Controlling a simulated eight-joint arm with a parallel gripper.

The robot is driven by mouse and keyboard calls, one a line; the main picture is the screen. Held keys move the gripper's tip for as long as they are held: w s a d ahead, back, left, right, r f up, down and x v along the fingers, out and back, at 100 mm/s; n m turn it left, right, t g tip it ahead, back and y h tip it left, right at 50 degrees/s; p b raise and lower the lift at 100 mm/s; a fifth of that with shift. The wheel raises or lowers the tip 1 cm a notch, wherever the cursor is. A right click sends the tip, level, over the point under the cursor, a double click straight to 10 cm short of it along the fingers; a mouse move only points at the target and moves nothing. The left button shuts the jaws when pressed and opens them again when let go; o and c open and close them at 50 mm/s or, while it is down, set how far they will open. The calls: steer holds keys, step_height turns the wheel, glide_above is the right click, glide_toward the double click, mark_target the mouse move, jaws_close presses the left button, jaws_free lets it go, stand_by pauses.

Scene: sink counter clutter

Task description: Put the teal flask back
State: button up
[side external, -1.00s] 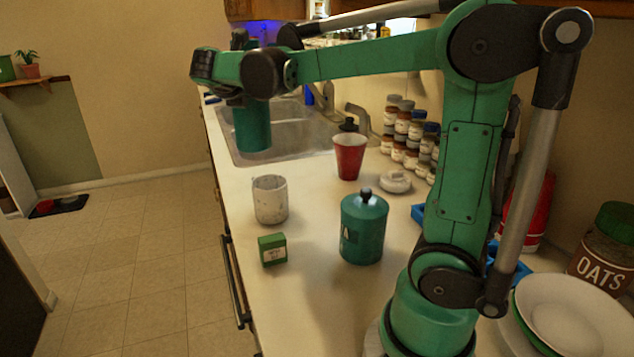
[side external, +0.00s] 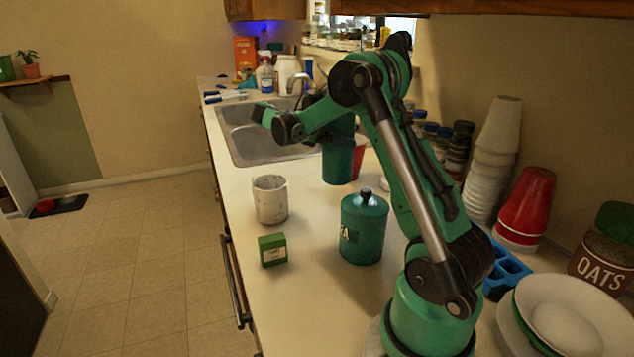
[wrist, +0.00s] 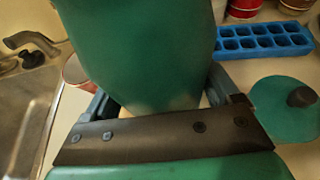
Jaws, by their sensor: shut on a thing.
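The teal flask (side external: 337,160) is a plain cylinder held upright, clear of the counter, in the side external view. My gripper (side external: 328,134) is shut on its upper part. In the wrist view the flask (wrist: 140,45) fills the top middle between the fingers of my gripper (wrist: 160,95). The fingertips are mostly hidden behind it. In the side view its lower end is in front of the red cup (side external: 359,158), which it partly hides. I cannot tell how far above the counter it is.
A lidded teal canister (side external: 363,230) stands nearby, with a marbled cup (side external: 270,200) and green box (side external: 272,250) to its left. The sink (side external: 262,150) lies behind. A blue ice tray (wrist: 262,40), stacked cups (side external: 525,205) and an oats jar (side external: 606,250) are right.

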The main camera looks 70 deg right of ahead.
mark_target(325, 169)
step_height(325, 169, down, 9)
steer(key=shift+r, duration=0.2)
stand_by(0.3)
steer(key=o, duration=1.2)
steer(key=shift+f, duration=0.1)
steer(key=w+a+r+t, duration=0.5)
steer(key=w+a+r, duration=0.3)
steer(key=a, duration=0.4)
steer(key=shift+s+a+f+m+t+y, duration=0.35)
steer(key=shift+s+a+m+t+y, duration=0.55)
steer(key=shift+a+m+t+y, duration=1.65)
steer(key=shift+s+a+f+m+t+y, duration=0.55)
steer(key=shift+s+a+t, duration=0.65)
steer(key=shift+a, duration=2.9)
steer(key=shift+s+a+f+m+t+y, duration=0.2)
steer(key=shift+s+a+m+t+y, duration=0.45)
steer(key=shift+a+m+t+y, duration=1.95)
